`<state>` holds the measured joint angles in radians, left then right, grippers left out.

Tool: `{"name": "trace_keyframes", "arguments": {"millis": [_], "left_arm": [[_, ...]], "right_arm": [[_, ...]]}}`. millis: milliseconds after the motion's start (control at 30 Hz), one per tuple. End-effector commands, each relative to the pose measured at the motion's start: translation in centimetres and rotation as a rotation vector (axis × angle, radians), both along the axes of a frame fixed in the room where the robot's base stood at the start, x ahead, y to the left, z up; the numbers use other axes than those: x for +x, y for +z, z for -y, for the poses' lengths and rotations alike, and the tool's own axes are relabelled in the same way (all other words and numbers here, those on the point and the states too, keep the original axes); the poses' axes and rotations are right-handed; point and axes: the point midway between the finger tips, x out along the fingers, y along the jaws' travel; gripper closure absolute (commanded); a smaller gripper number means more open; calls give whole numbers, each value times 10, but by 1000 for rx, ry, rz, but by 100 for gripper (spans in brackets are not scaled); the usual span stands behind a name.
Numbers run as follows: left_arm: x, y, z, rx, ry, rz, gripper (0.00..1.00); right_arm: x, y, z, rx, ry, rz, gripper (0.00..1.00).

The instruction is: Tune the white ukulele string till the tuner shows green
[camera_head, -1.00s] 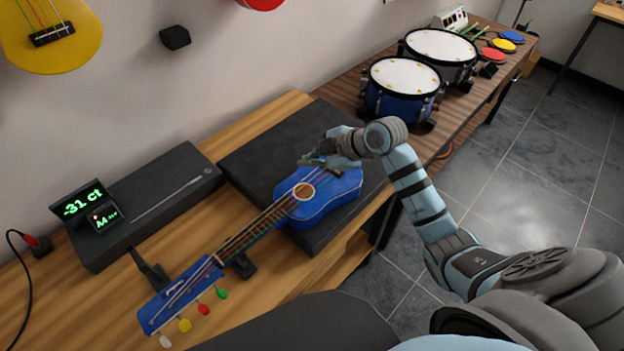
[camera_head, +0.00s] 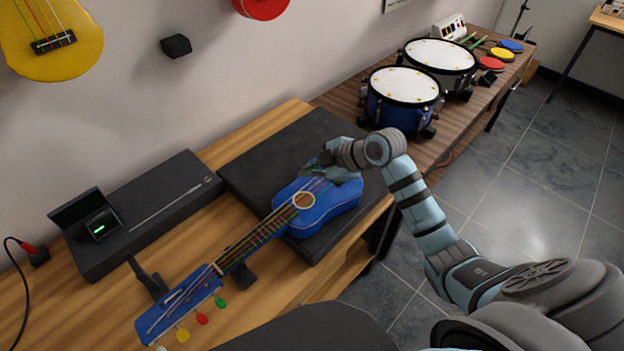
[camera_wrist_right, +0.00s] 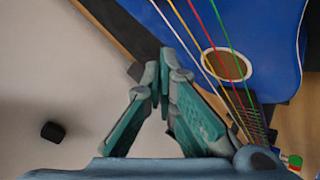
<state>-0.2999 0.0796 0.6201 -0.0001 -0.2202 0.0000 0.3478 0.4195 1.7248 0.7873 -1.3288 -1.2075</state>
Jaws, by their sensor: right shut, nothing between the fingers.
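The blue ukulele (camera_head: 330,205) lies with its body on a dark pad and its headstock (camera_head: 180,308) toward the lower left. Its tuning pegs are green, red, yellow and white; the white peg (camera_head: 160,348) is cut by the bottom edge. The white string (camera_wrist_right: 187,42) shows leftmost of the strings in the right wrist view. The tuner (camera_head: 100,228) shows a short green dash; its larger screen (camera_head: 80,208) is dark. My right gripper (camera_head: 318,168) is shut and empty over the ukulele's body; its fingertips (camera_wrist_right: 164,72) appear beside the white string, contact unclear. My left gripper is not in view.
A long black case (camera_head: 165,205) stands behind the neck, against the wall side. Black supports (camera_head: 150,278) stand near the neck. Blue and grey drums (camera_head: 402,98) are at the back right. A yellow instrument (camera_head: 50,40) hangs on the wall.

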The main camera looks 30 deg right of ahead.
Motion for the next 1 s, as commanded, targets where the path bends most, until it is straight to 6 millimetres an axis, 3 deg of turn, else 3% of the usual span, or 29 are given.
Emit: {"name": "trace_keyframes", "arguments": {"millis": [1000], "left_arm": [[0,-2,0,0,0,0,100]], "right_arm": [[0,-8,0,0,0,0,100]]}}
